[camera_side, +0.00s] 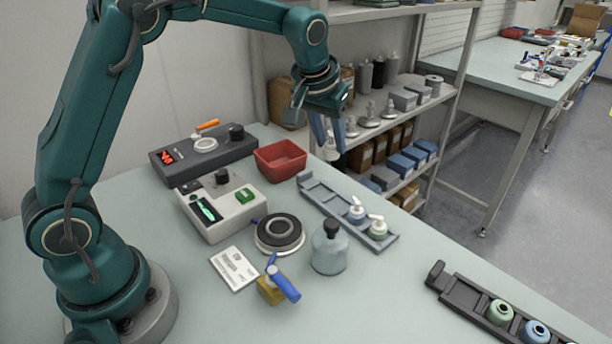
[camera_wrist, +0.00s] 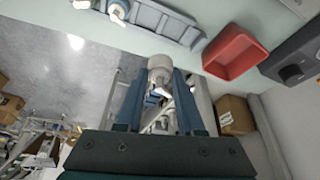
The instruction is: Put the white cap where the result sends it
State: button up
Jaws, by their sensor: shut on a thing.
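My gripper (camera_side: 330,145) is shut on the white cap (camera_wrist: 160,66), held in the air beyond the table's back edge, in front of the shelf. In the side view the cap is small and partly hidden by the fingers. In the wrist view it sits between the fingertips (camera_wrist: 163,78). A beige tester (camera_side: 222,206) has a lit green screen and a green button. A dark grey unit (camera_side: 204,157) shows red digits and bears a white ring with an orange lever. A red bin (camera_side: 281,160) stands empty; it also shows in the wrist view (camera_wrist: 235,53).
A grey rail (camera_side: 328,202) holds two bottles with white pump tops. A dark rail (camera_side: 467,299) at front right holds open-topped bottles. A round black-topped fixture (camera_side: 280,234), grey jar (camera_side: 329,252), printed card (camera_side: 234,269) and blue-handled clamp (camera_side: 274,285) stand mid-table.

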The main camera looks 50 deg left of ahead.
jog(key=shift+m, duration=0.4)
jog(key=shift+s+d+f, duration=0.1)
jog(key=shift+d+f, duration=0.35)
jog(key=shift+f, duration=1.05)
jog(key=shift+w+d+f, duration=0.1)
jog(key=shift+d+f, duration=0.4)
jog(key=shift+f, duration=0.95)
jog(key=shift+s+d+f, duration=0.1)
jog(key=shift+d+f, duration=0.35)
jog(key=shift+f, duration=1.05)
jog(key=shift+f, duration=0.25)
jog(key=shift+f, duration=0.35)
jog(key=shift+f, duration=0.1)
jog(key=o, duration=0.9)
jog(key=shift+r, duration=3.55)
